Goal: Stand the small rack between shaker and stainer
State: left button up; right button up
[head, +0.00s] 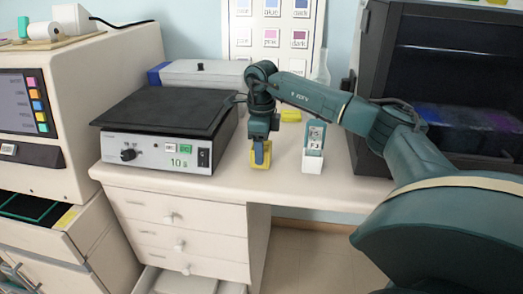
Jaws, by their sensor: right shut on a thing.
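My right gripper (261,138) points down over the bench, shut on a small yellow rack (260,165) with a blue upright part. The rack is upright at the bench's front edge; I cannot tell whether it touches the bench top. The shaker (168,123), a flat box with a black platform, stands to its left. A dark open-fronted cabinet with colored baths inside, apparently the stainer (375,75), stands to its right. My right arm hides part of that cabinet. My left gripper is not in view.
A white holder with labeled slides (313,162) stands on the bench right of the yellow rack. A yellow item (291,115) and a long grey box (200,73) lie behind. A cream machine with a screen (22,103) is at far left. Drawers (180,225) are below, the lowest pulled out.

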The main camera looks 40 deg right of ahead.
jog(key=shift+f, duration=0.45)
jog(key=shift+f, duration=0.15)
jog(key=o, duration=1)
notch_tip(320, 180, up, 12)
jog(key=shift+r, duration=0.2)
